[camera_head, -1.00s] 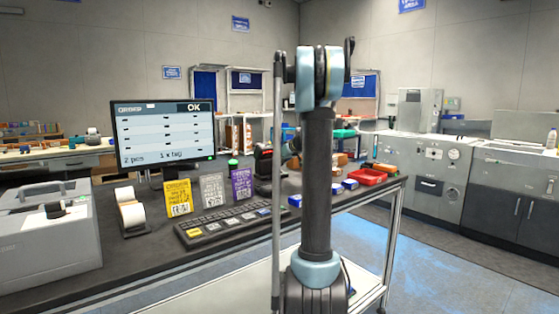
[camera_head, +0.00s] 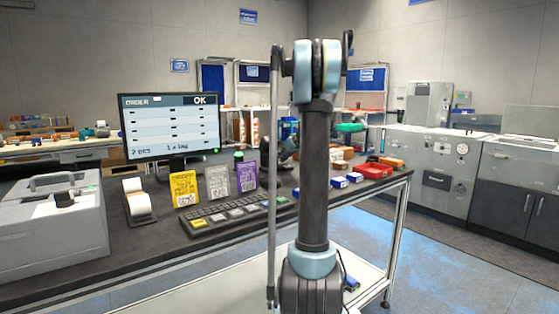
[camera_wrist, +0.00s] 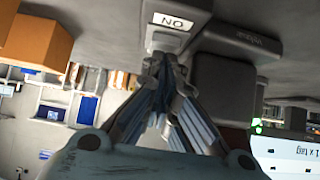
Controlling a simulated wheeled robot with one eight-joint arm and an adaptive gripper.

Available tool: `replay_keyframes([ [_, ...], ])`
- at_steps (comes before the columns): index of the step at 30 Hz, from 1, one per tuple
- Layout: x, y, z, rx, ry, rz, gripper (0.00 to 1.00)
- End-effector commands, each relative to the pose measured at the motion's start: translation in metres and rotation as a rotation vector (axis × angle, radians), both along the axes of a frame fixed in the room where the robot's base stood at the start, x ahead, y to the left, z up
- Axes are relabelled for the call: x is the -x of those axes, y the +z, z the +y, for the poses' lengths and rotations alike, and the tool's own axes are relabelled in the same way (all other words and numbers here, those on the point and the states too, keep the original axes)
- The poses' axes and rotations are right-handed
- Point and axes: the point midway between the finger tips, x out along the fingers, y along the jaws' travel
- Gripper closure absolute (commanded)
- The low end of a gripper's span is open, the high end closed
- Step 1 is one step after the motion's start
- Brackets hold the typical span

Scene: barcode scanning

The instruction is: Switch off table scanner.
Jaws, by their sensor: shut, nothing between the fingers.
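The table scanner stands on the dark table behind the purple card, as a black upright device (camera_head: 267,166) in the head view. In the wrist view, which is upside down, its grey body (camera_wrist: 180,5) carries a white label (camera_wrist: 172,20) that reads ON when turned round. My gripper (camera_wrist: 163,68) is shut and empty, its fingertips close to the body just by the label. I cannot tell whether they touch it. In the head view my arm stands in front and hides most of the gripper.
A monitor (camera_head: 170,125) shows an order list and "OK". A yellow card (camera_head: 184,189), a grey card (camera_head: 217,182) and a purple card (camera_head: 246,176) stand behind a keypad (camera_head: 235,212). A label roll (camera_head: 138,198) and a grey printer (camera_head: 45,230) are at left, a red tray (camera_head: 372,171) at right.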

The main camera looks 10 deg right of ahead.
Motion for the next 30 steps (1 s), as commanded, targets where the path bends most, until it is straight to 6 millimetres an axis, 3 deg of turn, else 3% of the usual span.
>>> replay_keyframes([
  [23,0.014,-0.002,-0.004,0.001,0.003,0.002,1.00],
  [30,0.015,0.015,-0.002,0.001,0.006,0.001,1.00],
])
